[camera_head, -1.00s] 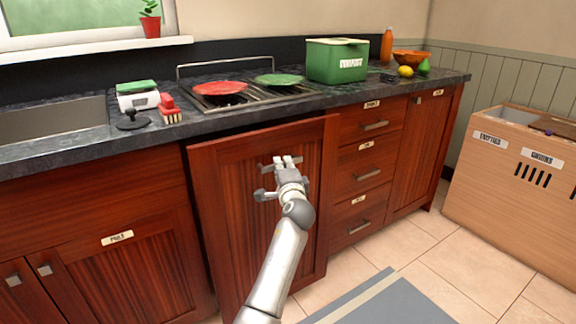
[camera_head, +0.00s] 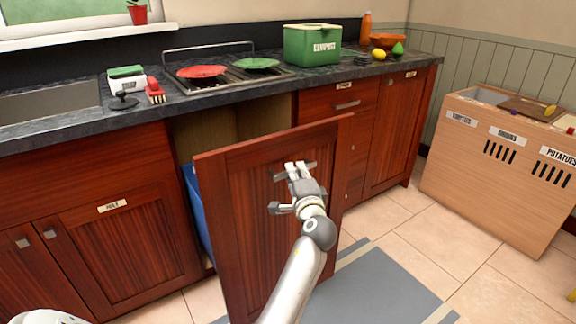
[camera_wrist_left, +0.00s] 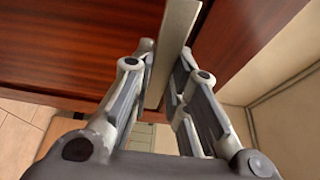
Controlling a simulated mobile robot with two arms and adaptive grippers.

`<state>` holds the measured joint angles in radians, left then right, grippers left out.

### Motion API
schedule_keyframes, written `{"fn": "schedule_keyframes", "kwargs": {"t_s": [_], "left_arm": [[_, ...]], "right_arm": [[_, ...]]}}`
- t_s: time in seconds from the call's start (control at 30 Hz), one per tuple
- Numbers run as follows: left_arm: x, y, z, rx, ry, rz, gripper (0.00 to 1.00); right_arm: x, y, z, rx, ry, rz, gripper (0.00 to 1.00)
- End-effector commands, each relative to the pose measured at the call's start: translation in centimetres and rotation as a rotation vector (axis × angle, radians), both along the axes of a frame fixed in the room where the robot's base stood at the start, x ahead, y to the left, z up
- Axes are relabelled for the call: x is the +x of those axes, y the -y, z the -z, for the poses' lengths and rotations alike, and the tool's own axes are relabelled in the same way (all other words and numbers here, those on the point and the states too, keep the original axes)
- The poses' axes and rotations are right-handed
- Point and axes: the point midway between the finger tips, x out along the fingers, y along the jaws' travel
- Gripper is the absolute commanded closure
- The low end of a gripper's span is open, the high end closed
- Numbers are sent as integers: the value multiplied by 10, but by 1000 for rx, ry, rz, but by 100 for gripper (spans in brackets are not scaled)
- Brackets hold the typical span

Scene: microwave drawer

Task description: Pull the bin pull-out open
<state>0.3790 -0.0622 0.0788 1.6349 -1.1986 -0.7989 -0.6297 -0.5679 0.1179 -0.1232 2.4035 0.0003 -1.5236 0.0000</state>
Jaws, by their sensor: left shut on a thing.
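The bin pull-out's wooden front panel (camera_head: 250,215) stands forward of the cabinet row, with an open gap behind its top edge. A blue bin (camera_head: 196,215) shows behind its left edge; the rest of the bin is hidden. My left gripper (camera_head: 296,168) is at the panel's metal handle, high on the front. In the left wrist view, my left gripper (camera_wrist_left: 160,95) has its fingers on both sides of the grey bar handle (camera_wrist_left: 175,45), shut on it. My right gripper is not in view.
Fixed cabinets (camera_head: 115,235) stand to the left, and drawers (camera_head: 345,100) to the right, partly hidden by the panel. A grey mat (camera_head: 390,290) lies on the tiled floor at the front. A wooden vegetable crate (camera_head: 490,165) stands at the right.

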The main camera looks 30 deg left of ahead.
Motion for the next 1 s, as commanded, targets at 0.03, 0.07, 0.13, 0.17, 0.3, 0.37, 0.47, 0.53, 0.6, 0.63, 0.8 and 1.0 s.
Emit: {"fn": "schedule_keyframes", "kwargs": {"t_s": [0.03,0.07,0.13,0.17,0.3,0.37,0.47,0.53,0.6,0.63,0.8,1.0], "left_arm": [[-3,5,2,-4,-4,0,100],[-4,8,3,-4,-4,-1,100],[-5,11,2,-4,-4,-2,100],[-6,12,2,-4,-3,-3,100],[-7,14,2,-4,-2,-3,100],[-7,14,2,-4,-2,-3,100],[-7,14,2,-4,-2,-3,100],[-7,14,2,-4,-2,-3,100],[-7,14,2,-4,-3,-3,80],[-7,14,2,-4,-2,-3,76],[-7,14,2,-3,-1,-2,62],[-6,15,1,-2,-1,-1,62]], "right_arm": [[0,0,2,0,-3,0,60],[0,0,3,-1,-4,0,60],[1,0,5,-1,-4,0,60],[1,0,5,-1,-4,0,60],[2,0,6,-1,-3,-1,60],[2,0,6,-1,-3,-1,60],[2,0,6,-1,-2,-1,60],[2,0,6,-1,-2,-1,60],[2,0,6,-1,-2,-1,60],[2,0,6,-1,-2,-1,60],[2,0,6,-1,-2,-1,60],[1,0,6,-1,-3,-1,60]]}}
